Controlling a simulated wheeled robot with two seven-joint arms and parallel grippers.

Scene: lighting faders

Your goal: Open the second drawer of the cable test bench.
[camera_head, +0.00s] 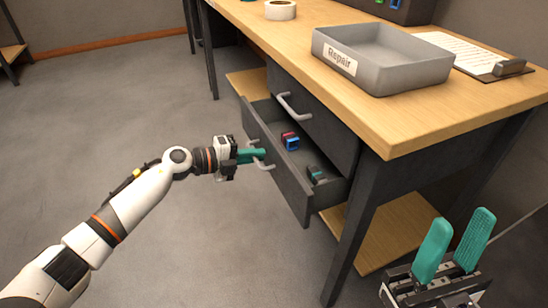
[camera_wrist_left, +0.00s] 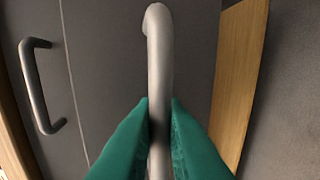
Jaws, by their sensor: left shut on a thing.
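The cable test bench (camera_head: 440,120) has a wooden top and dark drawers under it. The lower, second drawer (camera_head: 284,172) is pulled out, and its inside shows small items. My left gripper (camera_head: 256,156) is at this drawer's front, shut on its grey handle (camera_head: 265,165). In the left wrist view the teal fingers (camera_wrist_left: 160,125) lie on both sides of the handle bar (camera_wrist_left: 160,70). The upper drawer is closed, with its own handle (camera_head: 294,106); this handle also shows in the left wrist view (camera_wrist_left: 40,85). My right gripper (camera_head: 455,248) is open and empty at the lower right.
Inside the open drawer lie a red and blue item (camera_head: 290,141) and a small grey-teal item (camera_head: 318,176). On the bench top are a grey tray labelled Repair (camera_head: 400,75), a clipboard (camera_head: 470,52) and a tape roll (camera_head: 280,10). The floor at left is clear.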

